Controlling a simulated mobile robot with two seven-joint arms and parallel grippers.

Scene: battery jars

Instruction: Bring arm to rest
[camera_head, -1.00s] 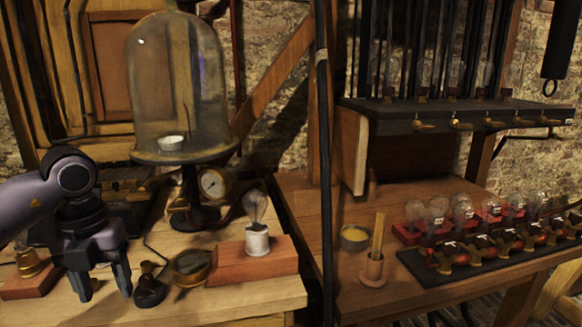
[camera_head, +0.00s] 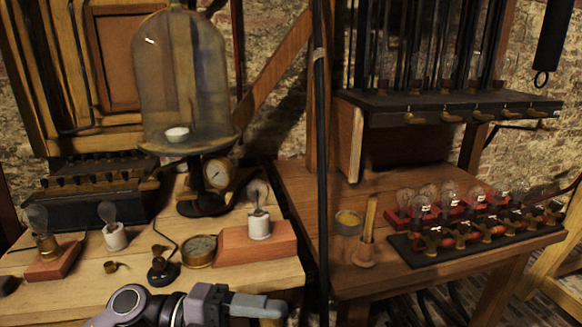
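My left arm comes in along the bottom edge of the view. My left gripper (camera_head: 262,306) lies sideways with its fingers pointing right, in front of the left bench's front edge. I see it side-on, and one finger covers the other, so its opening does not show. No object shows in it. My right gripper is not in view.
The left bench (camera_head: 60,300) bears a glass bell jar (camera_head: 180,80), a pressure gauge (camera_head: 219,173), a bulb on a red block (camera_head: 55,262), a white-based bulb (camera_head: 112,228) and a bulb on a brick-red block (camera_head: 259,220). The right bench (camera_head: 300,205) holds a rack of bulbs (camera_head: 470,235).

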